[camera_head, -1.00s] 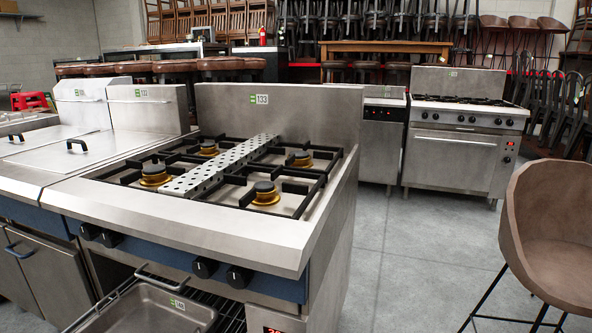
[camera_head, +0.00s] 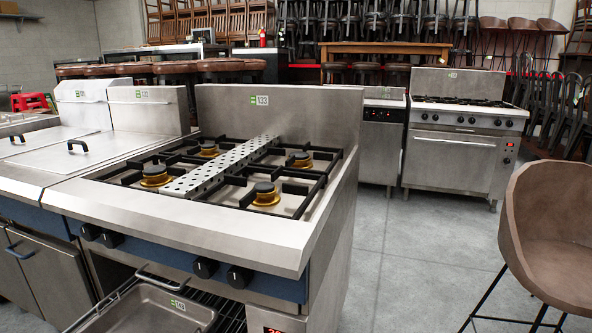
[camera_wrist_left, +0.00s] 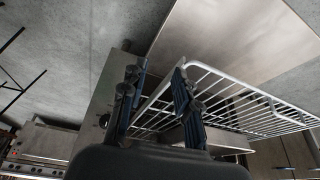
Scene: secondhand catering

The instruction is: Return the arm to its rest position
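My left gripper (camera_wrist_left: 157,80) shows in the left wrist view. Its two dark fingers stand apart with nothing held between them. Beyond the fingers is a wire rack (camera_wrist_left: 245,105), with part of a metal pan (camera_wrist_left: 222,137) by it. I cannot tell how far the fingers are from the rack. Neither arm shows in the head view, and my right gripper is in no view.
A steel gas range (camera_head: 190,222) with a perforated strip (camera_head: 215,168) across its burners stands close in front. A metal pan (camera_head: 150,308) sits on a pulled-out rack below. A brown chair (camera_head: 545,225) stands at the right. Grey floor (camera_head: 410,260) lies clear between them.

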